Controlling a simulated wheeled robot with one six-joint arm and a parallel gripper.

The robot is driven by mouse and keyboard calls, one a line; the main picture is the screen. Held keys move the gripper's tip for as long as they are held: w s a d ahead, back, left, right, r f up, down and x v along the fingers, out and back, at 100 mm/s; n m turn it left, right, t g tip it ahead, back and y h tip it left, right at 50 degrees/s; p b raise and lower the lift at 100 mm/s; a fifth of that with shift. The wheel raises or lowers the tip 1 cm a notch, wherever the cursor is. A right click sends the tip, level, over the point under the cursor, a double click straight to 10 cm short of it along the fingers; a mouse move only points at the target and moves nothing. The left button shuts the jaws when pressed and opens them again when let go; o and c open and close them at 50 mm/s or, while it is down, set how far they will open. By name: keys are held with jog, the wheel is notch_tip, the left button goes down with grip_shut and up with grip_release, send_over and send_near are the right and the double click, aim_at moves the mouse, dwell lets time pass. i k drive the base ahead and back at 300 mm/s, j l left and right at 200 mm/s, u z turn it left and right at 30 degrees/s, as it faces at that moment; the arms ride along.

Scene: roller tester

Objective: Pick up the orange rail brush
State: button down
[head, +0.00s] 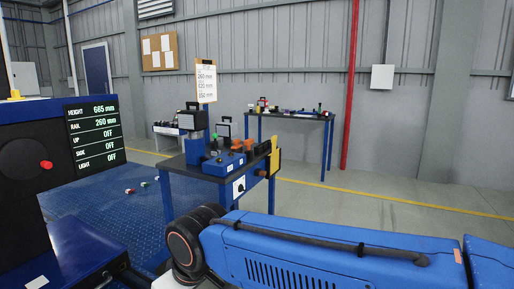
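Small orange things (242,146) stand on the near blue-legged table, behind a blue box (224,163). They are too small for me to tell which, if any, is the orange rail brush. My blue arm crosses the bottom of the view, in front of the near table. My gripper is not in view, so I cannot see whether it is open or holds anything.
The near table (203,178) also carries a blue device with a black handle (195,135) and a yellow upright part (274,160). A second table (300,115) with small items stands by the wall. A display panel (93,130) is at left. Grey floor is open at right.

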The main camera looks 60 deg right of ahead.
aim_at(237, 148)
jog(key=z, duration=1.4)
jog(key=u, duration=1.25)
jog(key=k+l+u, duration=0.2)
jog(key=k+u, duration=0.2)
jog(key=z, duration=1.55)
jog(key=i+u, duration=0.1)
jog(key=i, duration=0.3)
